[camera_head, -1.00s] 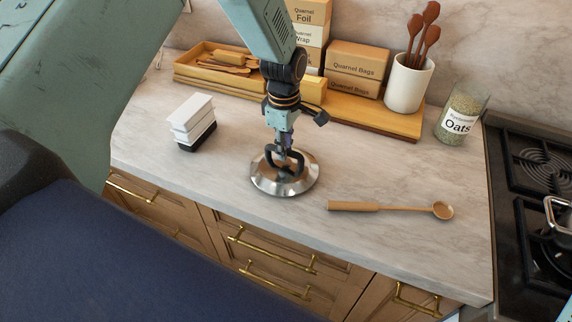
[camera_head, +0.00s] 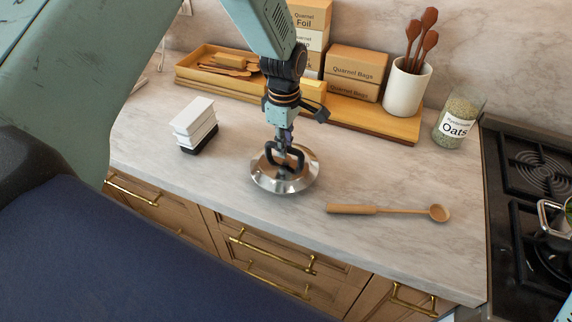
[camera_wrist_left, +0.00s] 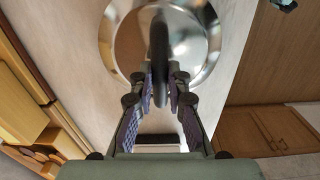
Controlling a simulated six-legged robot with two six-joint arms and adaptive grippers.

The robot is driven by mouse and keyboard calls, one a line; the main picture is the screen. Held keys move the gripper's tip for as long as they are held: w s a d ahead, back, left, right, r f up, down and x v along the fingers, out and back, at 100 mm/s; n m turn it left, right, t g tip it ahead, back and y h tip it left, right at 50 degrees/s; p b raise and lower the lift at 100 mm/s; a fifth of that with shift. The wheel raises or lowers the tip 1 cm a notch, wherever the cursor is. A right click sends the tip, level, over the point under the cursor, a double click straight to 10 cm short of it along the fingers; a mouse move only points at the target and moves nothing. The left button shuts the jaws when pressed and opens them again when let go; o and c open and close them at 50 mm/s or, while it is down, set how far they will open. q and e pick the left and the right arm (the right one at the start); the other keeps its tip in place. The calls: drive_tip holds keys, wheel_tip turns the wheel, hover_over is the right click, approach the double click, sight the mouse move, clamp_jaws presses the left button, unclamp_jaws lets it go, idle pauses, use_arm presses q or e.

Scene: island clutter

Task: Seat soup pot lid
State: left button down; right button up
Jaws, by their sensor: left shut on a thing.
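The soup pot lid (camera_head: 298,182) is a shiny round steel disc with a dark loop handle, at the counter's middle in the head view. My left gripper (camera_head: 284,152) comes down from above and is shut on the handle. In the left wrist view the lid (camera_wrist_left: 200,45) fills the top, and the gripper's fingers (camera_wrist_left: 160,92) stand on both sides of the handle. The lid looks level, on or just above the counter. A steel pot (camera_head: 549,222) with something green inside stands on the stove, cut off by the right edge. My right gripper is not in view.
A wooden spoon (camera_head: 385,211) lies right of the lid. A white block stack (camera_head: 195,122) stands to the left. Behind are a wooden tray (camera_head: 190,78), boxes (camera_head: 355,68), a utensil crock (camera_head: 405,90) and an oats jar (camera_head: 457,122). The black stove (camera_head: 510,150) is at right.

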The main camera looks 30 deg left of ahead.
use_arm(q)
drive_tip(key=shift+w+r+p, duration=0.1)
drive_tip(key=shift+r+p, duration=0.5)
drive_tip(key=shift+r, duration=0.2)
drive_tip(key=shift+r+p, duration=0.5)
drive_tip(key=shift+r, duration=0.15)
drive_tip(key=shift+f, duration=0.15)
drive_tip(key=shift+s, duration=0.2)
